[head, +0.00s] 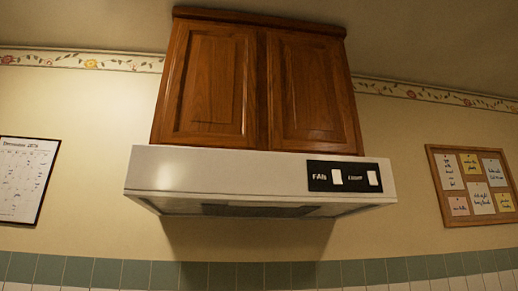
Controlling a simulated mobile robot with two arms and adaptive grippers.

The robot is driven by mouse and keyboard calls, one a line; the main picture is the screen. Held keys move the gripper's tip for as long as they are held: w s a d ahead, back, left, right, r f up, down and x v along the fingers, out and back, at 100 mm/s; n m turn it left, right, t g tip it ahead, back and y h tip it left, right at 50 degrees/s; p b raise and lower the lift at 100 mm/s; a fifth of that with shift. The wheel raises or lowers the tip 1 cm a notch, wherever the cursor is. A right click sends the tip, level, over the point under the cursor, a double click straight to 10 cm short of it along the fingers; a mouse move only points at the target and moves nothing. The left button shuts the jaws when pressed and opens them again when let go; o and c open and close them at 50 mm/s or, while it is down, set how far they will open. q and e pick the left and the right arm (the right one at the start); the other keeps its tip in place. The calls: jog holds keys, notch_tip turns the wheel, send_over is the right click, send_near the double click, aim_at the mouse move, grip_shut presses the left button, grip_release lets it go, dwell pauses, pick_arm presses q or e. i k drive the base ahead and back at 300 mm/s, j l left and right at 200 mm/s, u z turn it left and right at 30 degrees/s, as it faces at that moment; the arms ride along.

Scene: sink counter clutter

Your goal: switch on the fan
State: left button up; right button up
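A white range hood (225,172) hangs on the wall in the middle of the head view, under a wooden cabinet. A black switch panel (321,186) sits on the right part of its front face. The panel has a white switch (337,177) beside the label "FAN". A second white switch (373,178) lies to its right, beside a label too small to read surely. Whether either switch is on or off cannot be told. Neither of my grippers is in view.
The wooden cabinet (263,85) has two closed doors. A calendar (24,180) hangs at the far left and a cork board (472,186) with several notes at the right. Green and white tiles (400,270) run along the bottom. The space before the hood looks clear.

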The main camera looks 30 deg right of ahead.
aim_at(336, 174)
jog(key=z, duration=1.6)
